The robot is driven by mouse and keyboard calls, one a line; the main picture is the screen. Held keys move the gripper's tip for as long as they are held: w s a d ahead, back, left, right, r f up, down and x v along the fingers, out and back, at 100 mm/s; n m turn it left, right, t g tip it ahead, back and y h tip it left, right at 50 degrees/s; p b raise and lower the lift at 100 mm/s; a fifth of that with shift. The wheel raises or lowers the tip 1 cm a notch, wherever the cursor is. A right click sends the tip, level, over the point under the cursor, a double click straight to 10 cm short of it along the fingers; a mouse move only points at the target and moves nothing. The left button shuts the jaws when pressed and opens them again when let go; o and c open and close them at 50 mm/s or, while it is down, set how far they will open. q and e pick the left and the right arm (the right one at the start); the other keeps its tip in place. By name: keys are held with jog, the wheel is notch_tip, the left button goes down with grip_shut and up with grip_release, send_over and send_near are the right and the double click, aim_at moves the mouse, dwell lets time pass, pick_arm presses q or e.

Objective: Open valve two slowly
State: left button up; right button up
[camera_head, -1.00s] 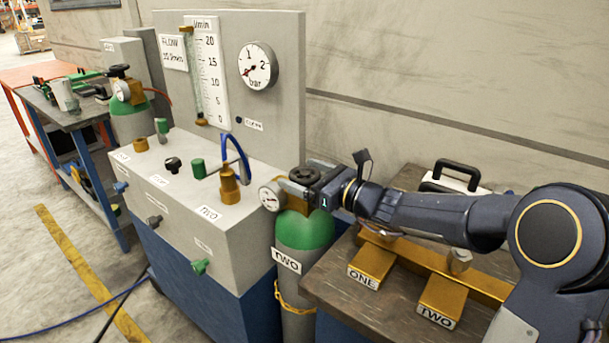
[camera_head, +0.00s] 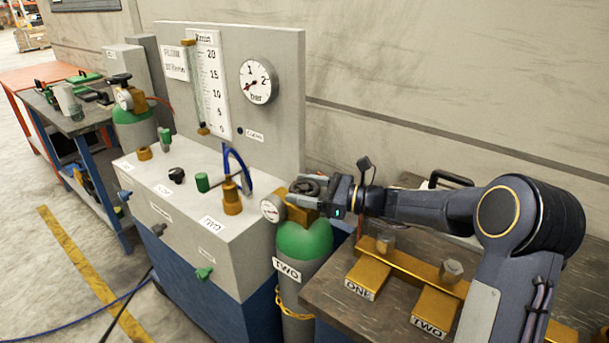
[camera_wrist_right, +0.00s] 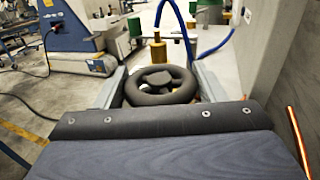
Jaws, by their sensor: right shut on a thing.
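Cylinder TWO (camera_head: 304,245), grey with a green shoulder, stands chained beside the grey panel box. Its dark handwheel (camera_head: 304,187) sits on top of the brass valve. A small round gauge (camera_head: 272,209) is on the valve's left side. My right gripper (camera_head: 312,192) reaches in from the right and is shut on the handwheel. In the right wrist view the black handwheel (camera_wrist_right: 162,86) lies between the two grey fingers, one on each side of its rim. My left gripper is not in view.
The panel box (camera_head: 205,220) carries a flow tube, a pressure gauge (camera_head: 258,82) and a blue hose (camera_head: 238,165). A wooden bench with brass blocks ONE (camera_head: 366,279) and TWO (camera_head: 433,310) stands right of the cylinder. Another green-shouldered cylinder (camera_head: 134,128) stands at the left.

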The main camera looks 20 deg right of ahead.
jog(key=shift+n+g+y+p, duration=0.65)
jog(key=shift+n+g, duration=0.25)
jog(key=shift+g, duration=0.3)
jog(key=o, duration=1)
jog(key=shift+d, duration=0.1)
jog(key=v, duration=0.7)
jog(key=shift+s+d+b, duration=0.15)
jog(key=shift+d+b, duration=0.15)
jog(key=shift+b, duration=0.05)
